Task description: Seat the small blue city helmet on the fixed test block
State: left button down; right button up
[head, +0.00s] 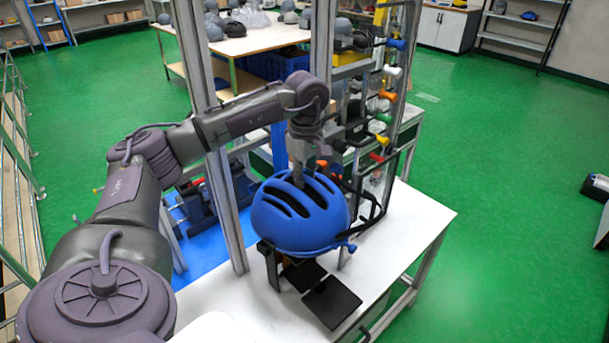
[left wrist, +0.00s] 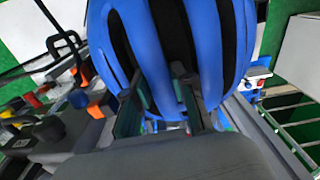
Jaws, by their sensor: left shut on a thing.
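The blue helmet (head: 318,238) with long dark vents is in the middle of the head view, above the white table. My left gripper (head: 298,182) comes down from above onto its top and is shut on a rib between the vents. In the left wrist view the helmet (left wrist: 168,40) fills the upper middle, with the fingers (left wrist: 160,105) at its vents. Dark stand parts (head: 270,264) show under the helmet's left side. The test block itself is hidden, and I cannot tell whether the helmet touches it. My right gripper is not in view.
Metal uprights (head: 234,215) of the tower stand just left of the helmet. A rack of coloured knobs (head: 385,120) is behind it. Black plates (head: 331,302) lie in front. The white table top (head: 415,225) is clear to the right.

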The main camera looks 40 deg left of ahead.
pick_arm(q)
jog(key=shift+f, duration=0.4)
jog(key=shift+s+d+f, duration=0.15)
jog(key=shift+s+f, duration=0.15)
jog(key=shift+s, duration=0.05)
dwell(0.5)
jog(key=c, duration=0.9)
grip_release()
jog(key=shift+s+r, duration=0.1)
jog(key=shift+s, duration=0.05)
jog(key=shift+r, duration=0.1)
jog(key=c, duration=0.4)
jog(key=shift+o, duration=0.2)
jog(key=shift+w+r, duration=0.2)
jog(key=shift+r, duration=0.1)
